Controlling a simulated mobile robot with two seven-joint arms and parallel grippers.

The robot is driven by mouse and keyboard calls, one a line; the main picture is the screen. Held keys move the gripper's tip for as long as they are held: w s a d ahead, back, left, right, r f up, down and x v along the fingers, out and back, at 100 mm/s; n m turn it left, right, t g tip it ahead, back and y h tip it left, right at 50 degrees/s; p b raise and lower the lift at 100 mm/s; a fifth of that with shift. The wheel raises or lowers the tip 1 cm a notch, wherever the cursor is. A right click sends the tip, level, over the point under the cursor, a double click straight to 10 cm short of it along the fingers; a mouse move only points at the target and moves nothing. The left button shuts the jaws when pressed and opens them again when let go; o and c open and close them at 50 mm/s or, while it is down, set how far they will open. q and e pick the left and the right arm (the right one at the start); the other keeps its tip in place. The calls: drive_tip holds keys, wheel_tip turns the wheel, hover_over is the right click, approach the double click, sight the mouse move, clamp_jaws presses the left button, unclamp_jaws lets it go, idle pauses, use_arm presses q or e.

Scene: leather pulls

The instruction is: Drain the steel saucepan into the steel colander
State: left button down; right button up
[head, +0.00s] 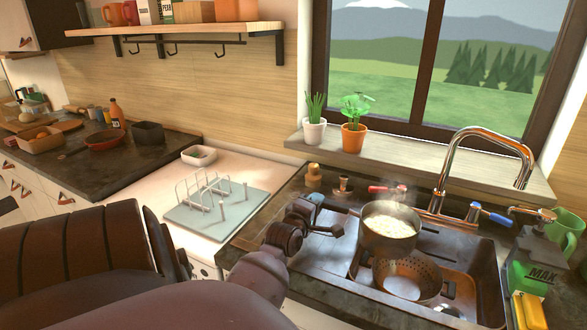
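The steel saucepan (388,240) is upright and holds pale, lumpy contents with steam above. It hangs over the back left of the sink, and its handle points left. The steel colander (408,282), a perforated bowl, sits in the sink just in front of and below the saucepan; the saucepan hides part of its back rim. My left gripper (326,217) is at the saucepan's handle and looks closed around it; the fingertips are small and dark here. My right gripper is not in view.
A chrome faucet (470,140) arches behind the sink (480,270). A jug marked MAX (535,265), a green mug (566,228) and a yellow item (528,310) crowd the right. A drying rack (215,205) stands left. Potted plants (353,138) line the sill.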

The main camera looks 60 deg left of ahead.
sight(295, 193)
use_arm(q)
drive_tip(key=shift+n+g+y, duration=0.5)
drive_tip(key=shift+n+y, duration=0.1)
drive_tip(key=shift+y, duration=0.2)
drive_tip(key=s+a, duration=0.1)
drive_tip(key=a, duration=0.3)
drive_tip(key=s+a, duration=0.1)
drive_tip(key=a, duration=0.1)
drive_tip(key=shift+s+a, duration=0.1)
drive_tip(key=shift+s, duration=0.2)
drive_tip(key=shift+s+a+r, duration=0.1)
drive_tip(key=shift+a, duration=0.15)
drive_tip(key=shift+w+d+r+m+t+y, duration=0.15)
drive_tip(key=shift+d+r+m, duration=0.4)
drive_tip(key=shift+r, duration=0.55)
drive_tip(key=shift+w+d+r+m+t+y, duration=0.15)
drive_tip(key=shift+d+r+m, duration=0.4)
drive_tip(key=shift+r, duration=0.55)
drive_tip(key=shift+w+d+r+m+t, duration=0.1)
drive_tip(key=shift+w+d+r+m, duration=0.25)
drive_tip(key=shift+d+r, duration=0.55)
drive_tip(key=shift+s+a+r, duration=0.1)
drive_tip(key=shift+a+r, duration=0.05)
drive_tip(key=shift+r, duration=0.05)
